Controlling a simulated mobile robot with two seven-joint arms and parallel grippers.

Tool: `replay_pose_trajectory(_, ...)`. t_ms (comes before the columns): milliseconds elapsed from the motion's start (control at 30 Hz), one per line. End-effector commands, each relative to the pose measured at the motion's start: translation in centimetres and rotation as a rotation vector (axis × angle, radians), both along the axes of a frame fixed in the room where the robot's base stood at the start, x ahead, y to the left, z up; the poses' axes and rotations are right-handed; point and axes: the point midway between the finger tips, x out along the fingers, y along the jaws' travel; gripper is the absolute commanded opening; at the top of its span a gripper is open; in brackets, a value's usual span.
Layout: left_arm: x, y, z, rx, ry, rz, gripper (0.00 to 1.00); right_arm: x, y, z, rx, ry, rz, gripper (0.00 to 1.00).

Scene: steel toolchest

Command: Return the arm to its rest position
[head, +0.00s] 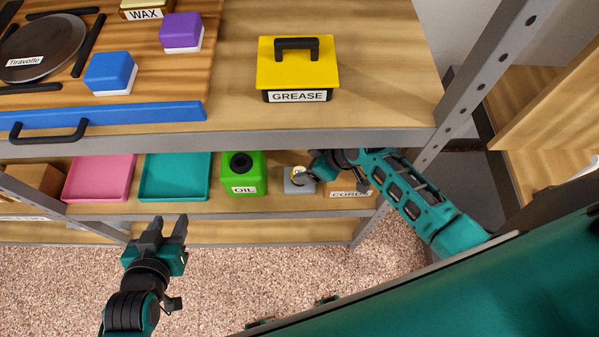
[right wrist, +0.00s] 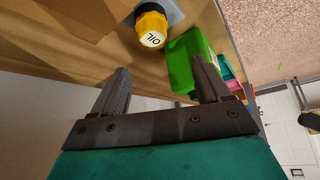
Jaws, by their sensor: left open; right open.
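My right arm reaches in from the right in the head view, and its gripper (head: 314,172) is at the lower shelf, in front of a small grey-based item (head: 295,186). In the right wrist view my right gripper (right wrist: 161,78) has its two fingers apart with nothing between them. My left gripper (head: 170,230) is open and empty over the floor, in front of the lower shelf.
The lower shelf holds a pink tray (head: 98,178), a teal tray (head: 174,178), the green OIL can (head: 240,175) and a partly hidden CORDS box (head: 340,190). The upper shelf's front edge (head: 300,141) runs above my right gripper. A yellow GREASE box (head: 297,68) stands on top. A steel post (head: 480,85) rises at right.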

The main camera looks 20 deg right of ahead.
Motion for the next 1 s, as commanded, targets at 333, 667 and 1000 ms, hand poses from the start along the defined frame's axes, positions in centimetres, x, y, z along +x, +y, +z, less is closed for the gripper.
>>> replay_pose_trajectory(333,0.0,0.0,0.5,0.0,0.0,0.0,0.43,1.4,-0.6,1.9,-0.002,-0.039,-0.007,0.76)
replay_pose_trajectory(667,0.0,0.0,-2.8,0.0,0.0,0.0,0.43,1.3,-0.5,-1.4,-0.002,-0.038,-0.006,0.76)
replay_pose_trajectory(1000,0.0,0.0,-2.9,0.001,0.003,0.0,0.43,-3.9,-1.8,-0.3,0.033,-0.169,-0.309,0.76)
